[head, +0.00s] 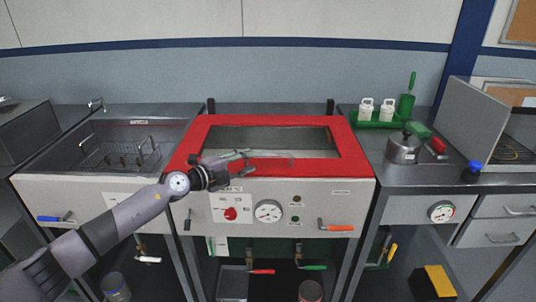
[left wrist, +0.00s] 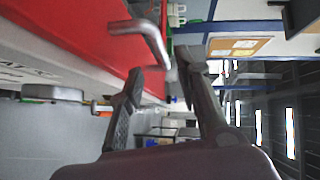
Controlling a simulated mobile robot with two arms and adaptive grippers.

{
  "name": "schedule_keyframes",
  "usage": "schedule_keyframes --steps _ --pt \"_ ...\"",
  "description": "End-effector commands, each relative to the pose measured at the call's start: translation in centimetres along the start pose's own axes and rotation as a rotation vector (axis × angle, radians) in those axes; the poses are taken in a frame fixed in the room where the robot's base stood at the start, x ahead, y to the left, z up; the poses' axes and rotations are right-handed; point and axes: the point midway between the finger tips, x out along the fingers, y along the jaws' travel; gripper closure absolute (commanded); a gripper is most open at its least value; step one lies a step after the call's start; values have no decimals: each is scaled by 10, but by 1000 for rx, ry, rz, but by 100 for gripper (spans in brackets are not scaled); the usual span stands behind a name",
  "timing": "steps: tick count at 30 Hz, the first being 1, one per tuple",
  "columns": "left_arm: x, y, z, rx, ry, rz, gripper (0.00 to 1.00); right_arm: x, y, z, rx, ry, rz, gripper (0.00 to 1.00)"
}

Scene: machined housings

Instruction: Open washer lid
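My left gripper (head: 238,164) is over the lid's front edge. In the left wrist view my left gripper (left wrist: 163,68) has its fingers apart, with the handle close to the fingertips; contact is unclear. My right gripper is not in view.
The washer front carries a round gauge (head: 268,211), a red knob (head: 230,213) and an orange lever (head: 336,227). A sink with a wire basket (head: 118,157) is at left. A kettle (head: 403,148) and a green tray (head: 377,122) stand on the right counter.

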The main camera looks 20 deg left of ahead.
Motion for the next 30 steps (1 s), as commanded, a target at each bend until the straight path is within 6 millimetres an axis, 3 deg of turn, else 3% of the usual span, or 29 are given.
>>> schedule_keyframes --steps 6,12,25,30 --pt "49 1 0 -3 1 -4 69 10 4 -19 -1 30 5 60" --pt "75 1 0 -1 0 -2 69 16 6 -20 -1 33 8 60" --pt "85 0 0 0 0 0 69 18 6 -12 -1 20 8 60" --pt "85 0 0 0 0 0 79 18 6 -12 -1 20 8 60"
